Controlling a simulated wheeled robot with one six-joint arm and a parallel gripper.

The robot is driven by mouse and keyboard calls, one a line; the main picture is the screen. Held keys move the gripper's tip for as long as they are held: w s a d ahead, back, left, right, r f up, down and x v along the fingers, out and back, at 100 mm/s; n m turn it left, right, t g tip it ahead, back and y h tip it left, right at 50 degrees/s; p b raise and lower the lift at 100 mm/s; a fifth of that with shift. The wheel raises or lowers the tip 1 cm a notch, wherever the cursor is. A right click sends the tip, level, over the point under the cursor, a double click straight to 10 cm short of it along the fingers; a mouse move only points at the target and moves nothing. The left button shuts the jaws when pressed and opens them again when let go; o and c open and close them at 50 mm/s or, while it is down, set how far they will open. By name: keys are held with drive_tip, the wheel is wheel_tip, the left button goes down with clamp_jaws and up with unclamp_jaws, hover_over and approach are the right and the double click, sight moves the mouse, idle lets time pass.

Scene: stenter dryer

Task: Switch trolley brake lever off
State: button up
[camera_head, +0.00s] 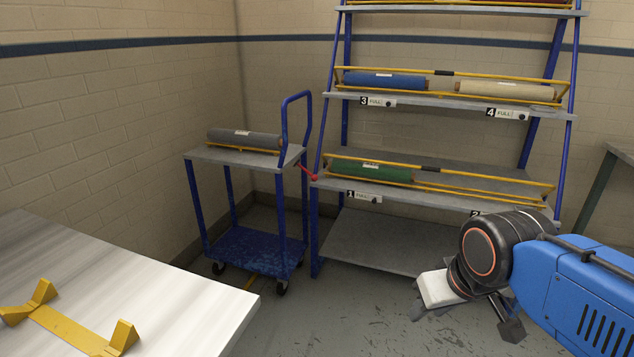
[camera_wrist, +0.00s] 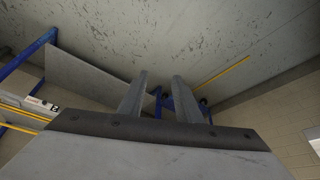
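The trolley (camera_head: 198,153) stands left of centre in the head view, with blue legs, a grey top, a blue lower shelf and a blue push handle (camera_head: 284,120). A small red lever (camera_head: 308,173) sticks out at its right side, close to the rack; its exact setting is hard to tell. My gripper (camera_head: 420,308) is at the lower right of the head view, well apart from the trolley. In the wrist view my gripper (camera_wrist: 160,77) has its two fingers apart with nothing between them. Part of the trolley shows beyond the fingertips there; the lever cannot be made out.
A grey roll (camera_head: 245,139) lies on the trolley. A blue-framed rack (camera_head: 362,245) with rolls on yellow holders stands right of the trolley, very close. A table (camera_head: 190,305) with a yellow stand (camera_head: 70,328) fills the lower left. The floor (camera_head: 350,310) before the rack is clear.

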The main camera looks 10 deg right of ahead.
drive_tip(key=shift+w, duration=0.15)
clamp_jaws()
drive_tip(key=w+a+r+n+t, duration=0.15)
drive_tip(key=w+n, duration=0.45)
drive_tip(key=w, duration=1.3)
drive_tip(key=w+a+r+n+t, duration=0.1)
drive_tip(key=w+r+n+t, duration=0.35)
drive_tip(key=w, duration=1.45)
drive_tip(key=w+a+f+n+y, duration=0.1)
drive_tip(key=w+a+f+n, duration=0.2)
drive_tip(key=w, duration=0.7)
drive_tip(key=w+a+f+n+t+y, duration=0.1)
drive_tip(key=w+a+f+n, duration=0.2)
drive_tip(key=w+f+n, duration=0.4)
drive_tip(key=w+a+f+n+t, duration=0.1)
drive_tip(key=w+a+f+n, duration=0.2)
drive_tip(key=w, duration=1.1)
wheel_tip(320, 180, down, 2)
drive_tip(key=shift+w+a+f+n+y, duration=0.2)
drive_tip(key=shift+w+n+y, duration=0.15)
drive_tip(key=shift+n, duration=0.6)
drive_tip(key=shift+s, duration=0.1)
